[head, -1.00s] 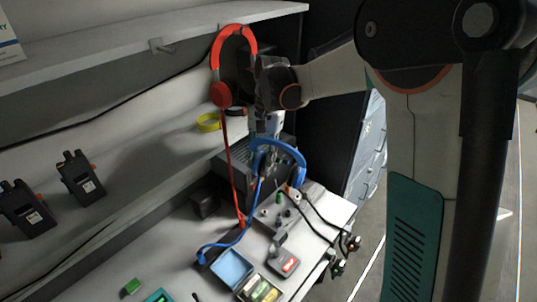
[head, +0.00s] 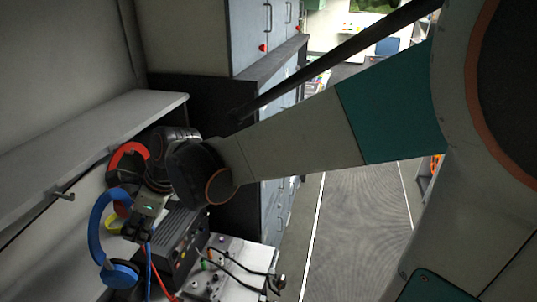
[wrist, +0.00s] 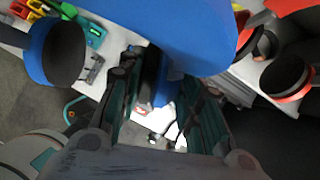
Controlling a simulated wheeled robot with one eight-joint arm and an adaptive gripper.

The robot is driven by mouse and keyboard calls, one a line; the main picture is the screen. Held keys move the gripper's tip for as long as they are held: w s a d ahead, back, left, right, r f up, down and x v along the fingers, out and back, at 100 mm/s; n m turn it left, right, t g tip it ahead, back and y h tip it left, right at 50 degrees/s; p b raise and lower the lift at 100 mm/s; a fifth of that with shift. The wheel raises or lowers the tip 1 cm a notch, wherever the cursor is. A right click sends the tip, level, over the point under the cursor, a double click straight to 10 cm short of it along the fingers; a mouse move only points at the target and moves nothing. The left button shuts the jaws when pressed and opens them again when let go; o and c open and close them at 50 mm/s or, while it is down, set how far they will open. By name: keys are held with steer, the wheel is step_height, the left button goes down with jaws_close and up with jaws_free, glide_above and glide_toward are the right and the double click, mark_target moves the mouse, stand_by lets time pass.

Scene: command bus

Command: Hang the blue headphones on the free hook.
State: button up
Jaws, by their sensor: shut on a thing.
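The blue headphones (head: 98,225) are held by my gripper (head: 133,229), clear of the desk, near the shelf's edge. Their band arches up on the left and one dark-padded ear cup (head: 120,272) hangs below. In the wrist view the blue band (wrist: 185,28) crosses above my gripper's fingers (wrist: 160,85), with an ear cup (wrist: 55,50) at left. The contact itself is partly hidden. The free hook (head: 65,196) sticks out from the shelf's front edge, left of the headphones and empty. The headphones are apart from it.
Red headphones (head: 125,155) hang at the shelf behind my wrist, partly hidden; they also show close at right in the wrist view (wrist: 290,75). The shelf (head: 100,125) runs above. A dark radio box (head: 180,245) and a cluttered desk (head: 235,262) lie below. A blue cable hangs down.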

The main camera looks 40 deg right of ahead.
steer(key=shift+s+a+r+m, duration=0.2)
steer(key=shift+s+r+m, duration=0.1)
steer(key=shift+r, duration=0.3)
steer(key=shift+w+r+t, duration=0.1)
steer(key=shift+t, duration=0.2)
steer(key=w+a+f+b, duration=0.3)
steer(key=w+a, duration=0.3)
steer(key=w, duration=0.3)
steer(key=shift+a, duration=0.2)
stand_by(0.7)
steer(key=shift+w, duration=0.15)
stand_by(0.5)
